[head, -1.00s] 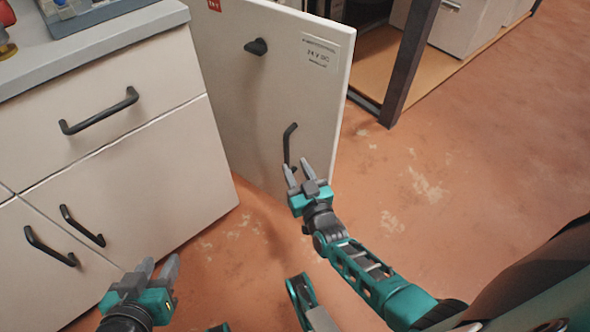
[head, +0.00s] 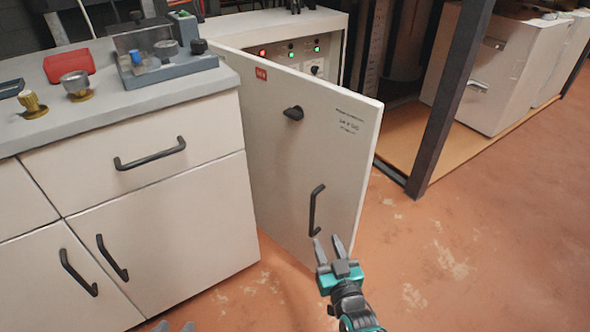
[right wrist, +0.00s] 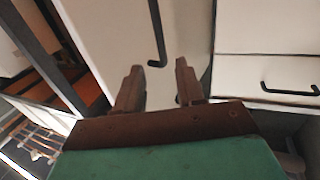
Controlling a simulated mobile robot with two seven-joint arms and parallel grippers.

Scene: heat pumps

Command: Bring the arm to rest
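My right gripper (head: 329,249) is in the lower middle of the head view, its two grey fingers apart with nothing between them. It is in front of the lower part of an open white cabinet door (head: 262,150), just below the door's black handle (head: 314,210). The right wrist view shows the fingers (right wrist: 157,82) apart, with the handle (right wrist: 157,35) beyond them; I cannot tell any contact. Only the fingertips of my left gripper (head: 174,328) show at the bottom edge of the head view, and its opening is unclear.
A cabinet with drawers (head: 130,190) stands at the left, with brass fittings, a red tray (head: 69,66) and a grey device (head: 165,52) on top. Behind the door is a panel with lit lamps (head: 290,55). A dark post (head: 450,100) stands at the right. The floor at right is clear.

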